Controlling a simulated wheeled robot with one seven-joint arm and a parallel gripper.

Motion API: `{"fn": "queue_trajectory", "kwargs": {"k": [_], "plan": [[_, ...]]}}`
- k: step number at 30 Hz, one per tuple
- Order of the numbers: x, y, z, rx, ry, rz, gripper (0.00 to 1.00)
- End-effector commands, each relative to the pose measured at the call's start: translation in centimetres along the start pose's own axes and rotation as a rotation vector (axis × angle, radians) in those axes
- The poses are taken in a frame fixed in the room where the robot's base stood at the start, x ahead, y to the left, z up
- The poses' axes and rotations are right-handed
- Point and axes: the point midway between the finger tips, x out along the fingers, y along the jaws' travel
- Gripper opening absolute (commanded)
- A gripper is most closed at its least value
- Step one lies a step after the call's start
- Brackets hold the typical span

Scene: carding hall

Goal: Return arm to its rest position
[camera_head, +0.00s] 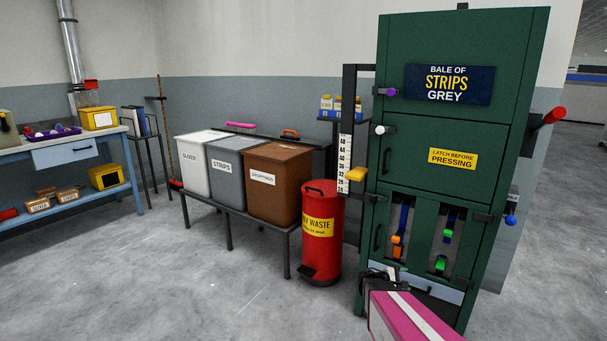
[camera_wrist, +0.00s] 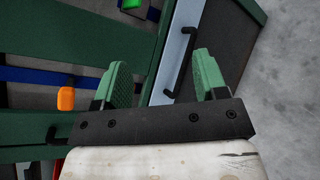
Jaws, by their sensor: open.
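My gripper (camera_wrist: 160,66) shows in the wrist view as two green-padded fingers, spread apart with nothing between their pads. In the head view my gripper (camera_head: 383,274) is low in front of the green baling press (camera_head: 444,105), partly hidden by my pink arm link. The arm is stretched out towards the press's lower front. In the wrist view a black bar handle (camera_wrist: 179,63) on a pale blue-grey drawer front (camera_wrist: 167,85) appears beyond the fingers. I cannot tell whether a finger touches it. The drawer front also shows in the head view (camera_head: 440,291).
A red waste bin (camera_head: 322,250) stands just left of the press. White, grey and brown bins stand on a low rack (camera_head: 214,208) further left. A blue workbench (camera_head: 85,150) is at the far left. The concrete floor in front is clear.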

Motion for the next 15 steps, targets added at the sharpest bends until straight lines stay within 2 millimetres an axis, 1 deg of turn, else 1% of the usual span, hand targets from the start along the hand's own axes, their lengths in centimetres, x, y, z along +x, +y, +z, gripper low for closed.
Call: {"fn": "queue_trajectory", "kwargs": {"k": [1, 4, 8, 11, 14, 15], "plan": [[-1.1, -0.5, 1.2, 0.064, 0.015, -0.069, 0.66], [-2.9, -1.7, 2.3, 0.188, 0.044, -0.216, 0.66], [-5.8, -3.2, 3.3, 0.341, 0.086, -0.410, 0.66], [-8.5, -4.2, 3.9, 0.453, 0.117, -0.564, 0.66], [-11.5, -4.9, 4.3, 0.559, 0.150, -0.720, 0.66], [-12.8, -5.2, 4.5, 0.597, 0.163, -0.784, 0.66]]}}
